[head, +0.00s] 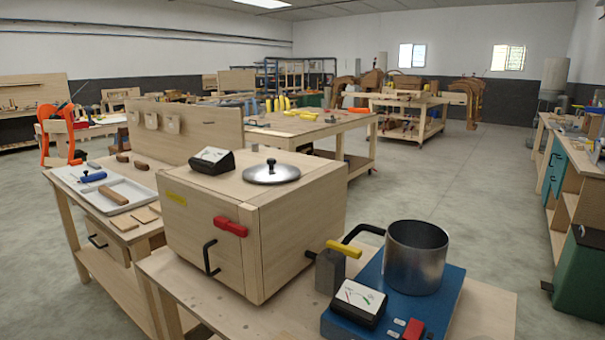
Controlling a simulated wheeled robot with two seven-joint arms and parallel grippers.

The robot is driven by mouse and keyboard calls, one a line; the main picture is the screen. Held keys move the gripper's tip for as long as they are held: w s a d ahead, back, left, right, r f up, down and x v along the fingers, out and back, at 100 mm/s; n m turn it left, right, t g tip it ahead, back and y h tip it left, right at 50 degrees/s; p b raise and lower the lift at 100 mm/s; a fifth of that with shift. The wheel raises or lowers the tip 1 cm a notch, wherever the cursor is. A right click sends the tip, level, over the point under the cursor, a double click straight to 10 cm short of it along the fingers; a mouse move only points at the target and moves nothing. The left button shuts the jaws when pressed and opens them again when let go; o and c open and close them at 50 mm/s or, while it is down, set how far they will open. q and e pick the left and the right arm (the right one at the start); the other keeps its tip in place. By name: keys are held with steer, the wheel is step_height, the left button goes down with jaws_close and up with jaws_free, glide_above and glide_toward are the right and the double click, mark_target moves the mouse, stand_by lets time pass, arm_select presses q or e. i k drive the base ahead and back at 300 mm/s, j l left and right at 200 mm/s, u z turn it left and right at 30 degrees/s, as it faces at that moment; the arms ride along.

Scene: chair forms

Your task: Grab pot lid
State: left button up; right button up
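The pot lid (271,173) is a round, shiny metal lid with a dark knob on top. It lies flat on top of a large wooden box (205,238) in the middle of the head view. A metal pot (415,258) without a lid stands to the right, on a blue stove-like base (451,293). Neither of my grippers shows in the head view.
A black gauge (212,160) sits on the box, left of the lid. A red handle (230,227) and a black handle (210,258) stick out from its front. A yellow-tipped lever (344,249) stands between box and pot. A bench with a white tray (130,188) is at left.

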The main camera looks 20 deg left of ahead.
mark_target(270, 173)
steer(key=j+z, duration=0.15)
steer(key=z, duration=0.95)
steer(key=k+j+z, duration=0.1)
steer(key=j+z, duration=0.2)
steer(key=j, duration=0.15)
steer(key=k+j+z, duration=0.15)
steer(key=j+z, duration=0.15)
steer(key=j, duration=0.2)
steer(key=k+j+z, duration=0.25)
steer(key=j, duration=0.15)
steer(key=k+j+z, duration=0.15)
steer(key=j+z, duration=0.15)
steer(key=k+j+z, duration=0.3)
steer(key=j, duration=0.15)
